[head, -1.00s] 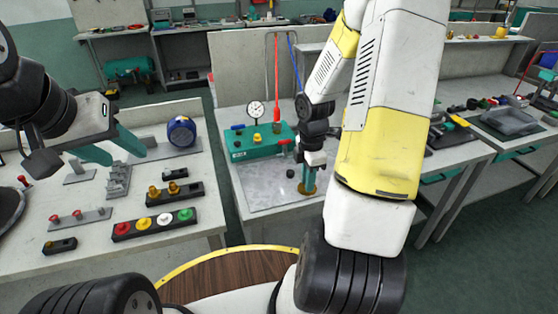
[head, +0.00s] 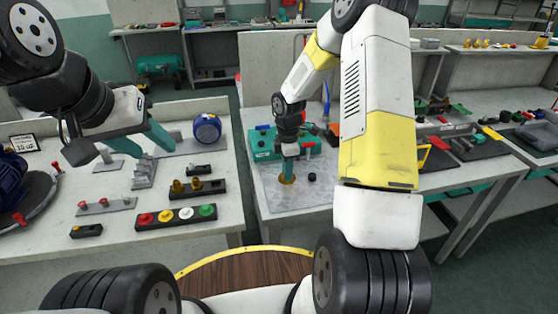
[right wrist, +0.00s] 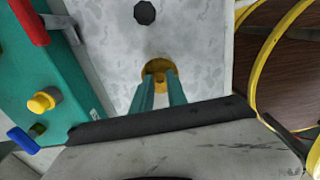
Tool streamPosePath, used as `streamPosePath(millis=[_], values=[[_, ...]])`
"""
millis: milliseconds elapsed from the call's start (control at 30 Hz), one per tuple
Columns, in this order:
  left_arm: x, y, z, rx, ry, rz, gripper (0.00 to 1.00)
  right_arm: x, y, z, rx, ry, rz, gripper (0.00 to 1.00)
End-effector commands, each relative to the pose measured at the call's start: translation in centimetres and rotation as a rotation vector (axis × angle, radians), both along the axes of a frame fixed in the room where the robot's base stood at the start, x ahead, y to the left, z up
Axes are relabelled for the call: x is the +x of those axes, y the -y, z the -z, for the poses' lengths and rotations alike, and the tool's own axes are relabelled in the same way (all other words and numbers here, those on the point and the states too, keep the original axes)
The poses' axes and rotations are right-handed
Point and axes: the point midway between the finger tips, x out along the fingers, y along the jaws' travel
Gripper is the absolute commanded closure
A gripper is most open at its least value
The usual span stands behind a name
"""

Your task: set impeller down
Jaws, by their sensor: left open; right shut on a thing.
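The brass-coloured impeller (head: 287,179) is a small round piece at the tips of my right gripper (head: 288,169), low over the grey metal plate (head: 308,197). In the right wrist view the gripper's teal fingers (right wrist: 160,88) are shut on the impeller (right wrist: 160,67), hiding part of it. The impeller looks very near the plate (right wrist: 205,45); I cannot tell whether it touches. A small black knob (head: 312,177) stands on the plate, apart from the impeller; it also shows in the right wrist view (right wrist: 145,13). My left gripper (head: 125,150) is open and empty above the left table.
A teal pump unit (head: 262,145) stands at the plate's back left; its red handle shows in the right wrist view (right wrist: 28,20). The left table holds a blue motor (head: 207,128), a button strip (head: 176,218) and a brass-fittings block (head: 197,190). The plate's front is clear.

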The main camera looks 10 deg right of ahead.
Motion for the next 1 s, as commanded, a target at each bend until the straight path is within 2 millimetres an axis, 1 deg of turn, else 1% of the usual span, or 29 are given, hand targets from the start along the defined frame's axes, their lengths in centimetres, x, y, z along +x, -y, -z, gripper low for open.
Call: streamPosePath(millis=[33,133,467,500,567,600,900,1000], values=[[0.0,0.0,0.0,0.000,0.000,0.000,0.52,-0.1,0.0,1.0,0.001,-0.003,-0.001,1.00],[0.0,0.0,0.0,0.000,0.000,0.000,0.52,0.0,0.0,2.0,0.000,0.000,0.000,1.00],[0.0,0.0,0.0,0.000,0.000,0.000,0.52,0.0,0.0,2.3,0.000,0.001,0.000,1.00],[0.0,0.0,0.0,0.000,0.000,0.000,0.52,0.0,0.0,2.4,0.000,0.001,0.000,0.80],[0.0,0.0,0.0,0.000,0.000,0.000,0.52,0.0,0.0,2.4,0.000,0.001,0.000,0.68],[0.0,0.0,0.0,0.000,0.000,0.000,0.52,0.0,0.0,2.4,0.000,0.001,0.000,0.60],[0.0,0.0,0.0,0.000,0.000,0.000,0.52,0.0,0.1,2.3,0.000,0.001,0.000,0.60],[0.0,0.0,0.0,0.000,0.000,0.000,0.52,0.0,0.1,1.8,0.000,0.003,0.001,0.60]])
